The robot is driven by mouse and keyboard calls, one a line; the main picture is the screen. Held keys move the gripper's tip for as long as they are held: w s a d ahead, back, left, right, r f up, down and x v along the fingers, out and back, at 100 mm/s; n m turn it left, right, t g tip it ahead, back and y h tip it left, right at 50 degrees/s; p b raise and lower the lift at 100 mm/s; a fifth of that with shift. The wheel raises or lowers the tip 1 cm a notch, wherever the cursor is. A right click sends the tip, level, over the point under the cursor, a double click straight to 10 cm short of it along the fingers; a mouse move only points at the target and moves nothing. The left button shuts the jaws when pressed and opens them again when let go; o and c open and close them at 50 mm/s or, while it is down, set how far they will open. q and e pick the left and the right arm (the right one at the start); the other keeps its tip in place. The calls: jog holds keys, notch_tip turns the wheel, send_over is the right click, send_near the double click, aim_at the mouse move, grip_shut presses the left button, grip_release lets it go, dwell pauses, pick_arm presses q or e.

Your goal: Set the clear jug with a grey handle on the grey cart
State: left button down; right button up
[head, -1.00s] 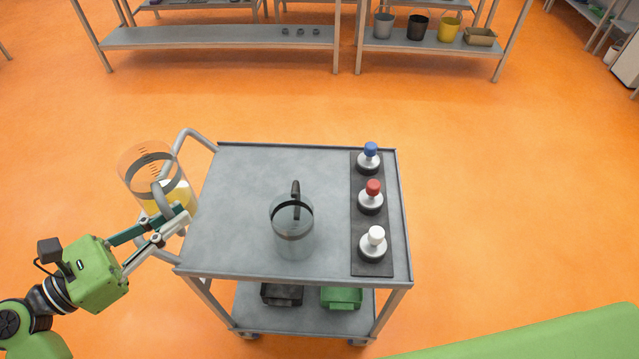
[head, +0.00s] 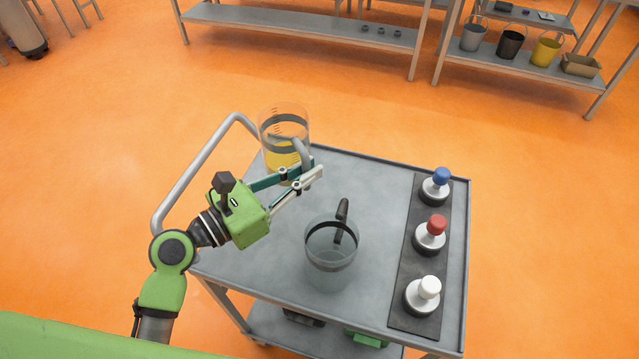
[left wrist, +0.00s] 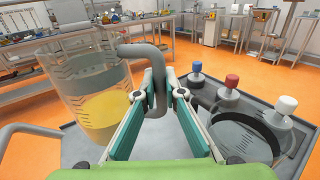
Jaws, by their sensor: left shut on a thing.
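The clear jug with a grey handle (head: 283,160) holds yellow liquid and stays upright at the cart's far left corner in the head view. My left gripper (head: 302,178) is shut on its grey handle. In the left wrist view the jug (left wrist: 92,100) hangs left of the fingers (left wrist: 157,92), with the handle between them. The grey cart (head: 385,195) lies below and beside it. I cannot tell whether the jug's base touches the cart top. My right gripper is not in view.
A second clear jug with a black handle (head: 331,258) stands mid-cart. A dark mat (head: 395,308) with blue-, red- and white-capped bottles lies along the right side. The cart's push rail (head: 195,165) is at the left. The cart's far middle is clear.

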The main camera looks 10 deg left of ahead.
pick_arm(q)
jog(key=shift+w+d+f+b, duration=0.1)
jog(key=shift+w+f+b, duration=0.25)
jog(key=shift+w+f, duration=1.1)
jog(key=shift+w+d+f+b, duration=0.1)
jog(key=shift+w+f+b, duration=0.2)
jog(key=shift+w+f, duration=1.15)
jog(key=shift+w+d+f+b, duration=0.1)
jog(key=shift+w+f+b, duration=0.25)
jog(key=shift+w+f, duration=1.1)
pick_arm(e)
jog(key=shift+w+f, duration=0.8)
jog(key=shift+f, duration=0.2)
pick_arm(q)
jog(key=shift+s+f, duration=0.65)
jog(key=shift+f, duration=0.05)
jog(key=c, duration=2.1)
grip_release()
jog(key=shift+f, duration=0.1)
jog(key=shift+c, duration=0.2)
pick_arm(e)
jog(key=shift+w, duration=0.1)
